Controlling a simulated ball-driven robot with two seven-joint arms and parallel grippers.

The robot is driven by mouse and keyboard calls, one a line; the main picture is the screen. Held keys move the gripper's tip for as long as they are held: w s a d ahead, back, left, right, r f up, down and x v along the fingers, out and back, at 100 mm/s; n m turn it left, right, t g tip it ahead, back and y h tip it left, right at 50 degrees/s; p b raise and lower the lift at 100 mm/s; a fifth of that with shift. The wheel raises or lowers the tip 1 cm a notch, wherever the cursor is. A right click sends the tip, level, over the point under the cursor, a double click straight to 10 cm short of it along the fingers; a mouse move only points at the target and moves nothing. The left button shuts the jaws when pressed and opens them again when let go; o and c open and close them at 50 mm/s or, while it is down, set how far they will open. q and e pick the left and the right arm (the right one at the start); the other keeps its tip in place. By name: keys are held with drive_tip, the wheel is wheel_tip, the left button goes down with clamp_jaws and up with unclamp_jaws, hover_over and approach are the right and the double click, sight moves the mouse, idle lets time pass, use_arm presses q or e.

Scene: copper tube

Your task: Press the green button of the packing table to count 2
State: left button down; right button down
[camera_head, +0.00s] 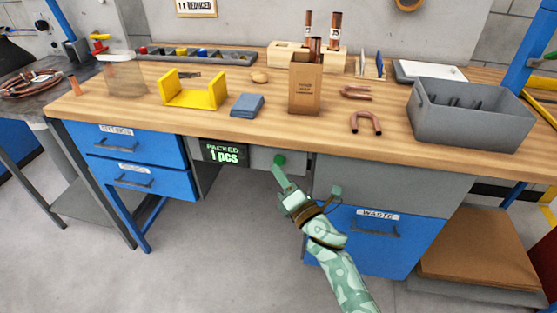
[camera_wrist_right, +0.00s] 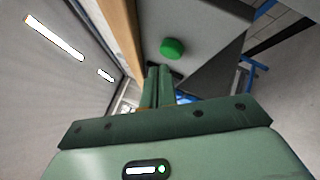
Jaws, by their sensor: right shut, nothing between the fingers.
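The green button (camera_head: 279,160) sits on a grey panel under the front edge of the packing table (camera_head: 240,128). The black display (camera_head: 224,153) to its left reads "PACKED 1 pcs". My right gripper (camera_head: 277,166) is shut and empty, its fingertips at or just in front of the button; I cannot tell whether they touch. In the right wrist view the button (camera_wrist_right: 172,48) shows just beyond the tips of the shut fingers (camera_wrist_right: 160,70), slightly to the right, with a small gap in the picture. My left gripper is in neither view.
Blue drawers (camera_head: 133,160) stand left of the display, and a blue waste drawer (camera_head: 375,238) is at the right. On the tabletop are a cardboard box (camera_head: 306,85), a yellow holder (camera_head: 194,97), copper bends (camera_head: 366,122) and a grey bin (camera_head: 470,122).

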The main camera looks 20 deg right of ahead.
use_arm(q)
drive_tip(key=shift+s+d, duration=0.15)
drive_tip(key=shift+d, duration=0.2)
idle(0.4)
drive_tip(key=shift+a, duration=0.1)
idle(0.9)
use_arm(e)
drive_tip(key=shift+w, duration=0.15)
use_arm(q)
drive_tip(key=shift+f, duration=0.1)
use_arm(e)
drive_tip(key=shift+w+d, duration=0.2)
use_arm(q)
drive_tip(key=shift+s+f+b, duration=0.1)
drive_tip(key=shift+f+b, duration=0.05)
drive_tip(key=shift+b, duration=0.15)
use_arm(e)
drive_tip(key=shift+w+d, duration=0.3)
drive_tip(key=shift+w, duration=0.1)
idle(0.6)
drive_tip(key=shift+s+a+r, duration=0.1)
drive_tip(key=shift+s+a, duration=0.45)
drive_tip(key=shift+s, duration=0.2)
drive_tip(key=shift+s, duration=0.1)
